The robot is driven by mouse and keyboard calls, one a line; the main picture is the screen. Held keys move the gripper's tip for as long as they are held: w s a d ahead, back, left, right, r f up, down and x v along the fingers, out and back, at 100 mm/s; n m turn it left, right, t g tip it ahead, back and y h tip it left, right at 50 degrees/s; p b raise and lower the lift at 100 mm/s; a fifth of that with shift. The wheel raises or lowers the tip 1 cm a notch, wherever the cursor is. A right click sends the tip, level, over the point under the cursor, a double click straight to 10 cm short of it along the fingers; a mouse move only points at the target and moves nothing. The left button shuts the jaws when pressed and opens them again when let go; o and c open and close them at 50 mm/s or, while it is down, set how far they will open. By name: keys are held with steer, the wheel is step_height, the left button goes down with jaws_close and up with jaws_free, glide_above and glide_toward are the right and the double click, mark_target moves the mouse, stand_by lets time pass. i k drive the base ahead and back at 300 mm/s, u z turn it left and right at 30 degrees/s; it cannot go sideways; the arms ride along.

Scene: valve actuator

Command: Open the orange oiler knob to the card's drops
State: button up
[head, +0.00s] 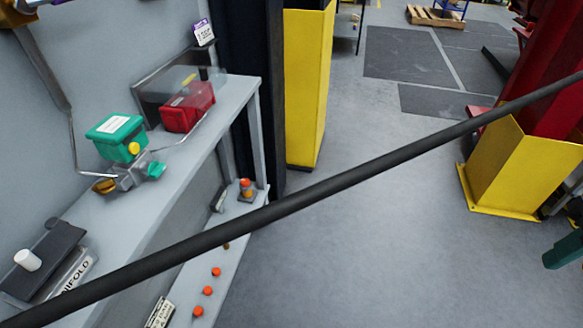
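A small upright fitting with an orange top (246,184) stands at the right end of the lower shelf; it may be the oiler knob, but it is too small to tell its setting. A row of orange round knobs or buttons (207,291) sits on the lower shelf nearer the front. A purple and white card (203,31) stands at the back of the upper shelf; its print is not readable. A white printed card (160,312) stands at the bottom edge, also not readable. My gripper is not in view.
The upper shelf (239,94) carries a green box (116,136) on a metal valve body (134,170), and a red box (188,106). A long dark bar (300,197) crosses the view and hides part of the lower shelf. Yellow posts stand beyond; grey floor (400,240) is clear.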

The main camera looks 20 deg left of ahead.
mark_target(245, 182)
steer(key=z, duration=0.05)
steer(key=i, duration=1.4)
steer(key=u, duration=0.85)
